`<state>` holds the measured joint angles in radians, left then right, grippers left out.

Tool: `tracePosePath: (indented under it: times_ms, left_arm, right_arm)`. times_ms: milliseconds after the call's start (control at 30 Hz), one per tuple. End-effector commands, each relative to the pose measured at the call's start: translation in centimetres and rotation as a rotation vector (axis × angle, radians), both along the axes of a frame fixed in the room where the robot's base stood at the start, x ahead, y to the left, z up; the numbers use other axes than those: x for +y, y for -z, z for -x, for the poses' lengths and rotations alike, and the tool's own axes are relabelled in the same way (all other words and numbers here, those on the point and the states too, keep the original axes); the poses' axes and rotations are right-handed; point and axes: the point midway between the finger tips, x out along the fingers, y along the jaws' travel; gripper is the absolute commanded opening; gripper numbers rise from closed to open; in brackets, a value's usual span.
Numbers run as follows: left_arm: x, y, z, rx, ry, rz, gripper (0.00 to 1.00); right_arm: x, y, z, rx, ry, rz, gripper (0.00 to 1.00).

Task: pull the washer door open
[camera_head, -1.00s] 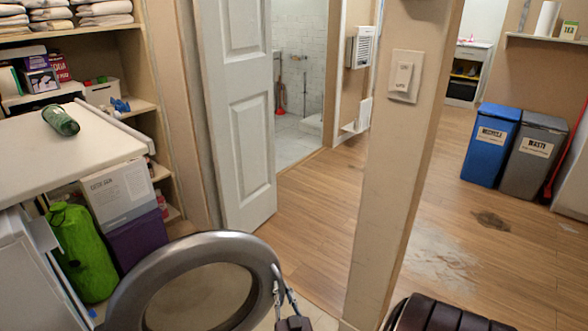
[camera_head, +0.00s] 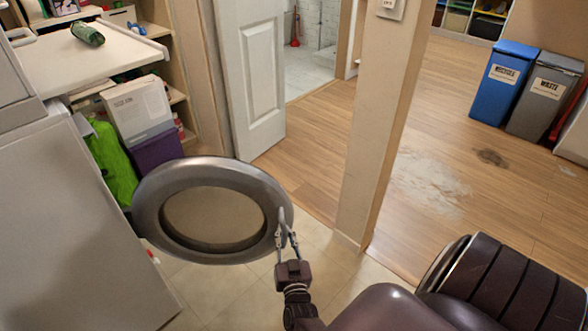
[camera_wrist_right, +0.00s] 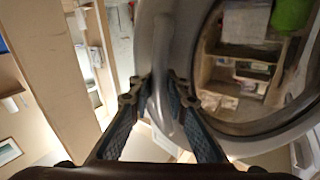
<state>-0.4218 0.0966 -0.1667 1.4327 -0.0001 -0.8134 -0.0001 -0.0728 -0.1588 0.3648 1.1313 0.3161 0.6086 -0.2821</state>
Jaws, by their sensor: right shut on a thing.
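The washer door (camera_head: 160,205) is a round grey ring with a glass centre. It stands swung out from the white washer (camera_head: 75,225) at the left in the head view. My right gripper (camera_head: 286,232) is at the door's right edge, its two fingers shut on the rim there. In the right wrist view the gripper (camera_wrist_right: 161,90) has its fingers on both sides of a grey handle-like part of the door (camera_wrist_right: 225,130). My left gripper is not in view.
A wall post (camera_head: 375,130) stands right behind the door. A green bag (camera_head: 112,165) and a box (camera_head: 138,107) are beside the washer. A blue bin (camera_head: 503,83) and a grey bin (camera_head: 545,97) stand far right.

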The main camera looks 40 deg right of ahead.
Motion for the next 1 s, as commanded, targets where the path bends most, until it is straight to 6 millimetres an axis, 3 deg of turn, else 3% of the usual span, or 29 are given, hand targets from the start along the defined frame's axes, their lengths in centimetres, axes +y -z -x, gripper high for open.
tracePosePath:
  times_ms: [233, 267, 333, 667, 1000]
  left_arm:
    - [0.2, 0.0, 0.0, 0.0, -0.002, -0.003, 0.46]
    - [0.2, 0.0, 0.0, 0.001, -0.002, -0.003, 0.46]
    - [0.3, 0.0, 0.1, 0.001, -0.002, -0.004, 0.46]
    - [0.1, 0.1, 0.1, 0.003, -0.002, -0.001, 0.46]
    - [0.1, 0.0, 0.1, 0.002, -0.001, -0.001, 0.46]
  right_arm:
    - [-0.2, -0.2, 0.0, -0.006, 0.005, -0.001, 0.0]
    - [-0.2, -0.2, 0.0, -0.006, 0.005, -0.001, 0.14]
    - [-0.2, -0.2, 0.0, -0.006, 0.005, -0.001, 0.21]
    - [0.0, -0.1, 0.3, -0.002, 0.003, -0.001, 0.21]
    - [2.5, 0.1, 4.4, -0.001, 0.005, -0.005, 0.21]
